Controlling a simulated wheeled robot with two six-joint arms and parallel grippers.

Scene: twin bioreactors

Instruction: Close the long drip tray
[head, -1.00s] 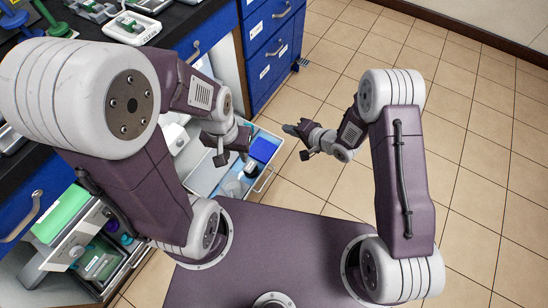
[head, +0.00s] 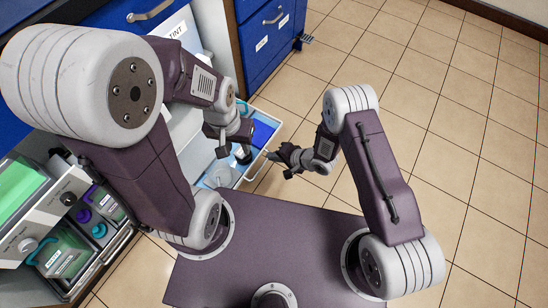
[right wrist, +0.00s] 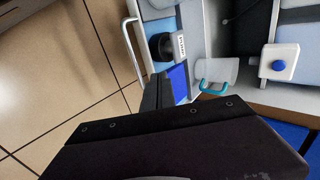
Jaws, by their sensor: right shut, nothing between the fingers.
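The long drip tray, which I take to be the pale pulled-out tray (head: 279,127), stands open below the bench in the head view. Its bar handle (right wrist: 133,52) and inside also show in the right wrist view. It holds a blue block, a black-capped labelled bottle (right wrist: 162,47) and a clear vessel. My right gripper (head: 272,156) is shut and empty, close to the tray's front edge; I cannot tell if it touches. My left gripper (head: 222,151) hangs over the tray, and its fingers are too unclear to judge. My left arm hides much of the tray's rear.
Blue drawers (head: 265,35) stand beyond the tray. At lower left is a unit with a green screen (head: 20,190) and an open compartment of purple and teal-capped vessels (head: 98,229). A white box with a blue knob (right wrist: 279,65) stands by the tray. Tiled floor at right is free.

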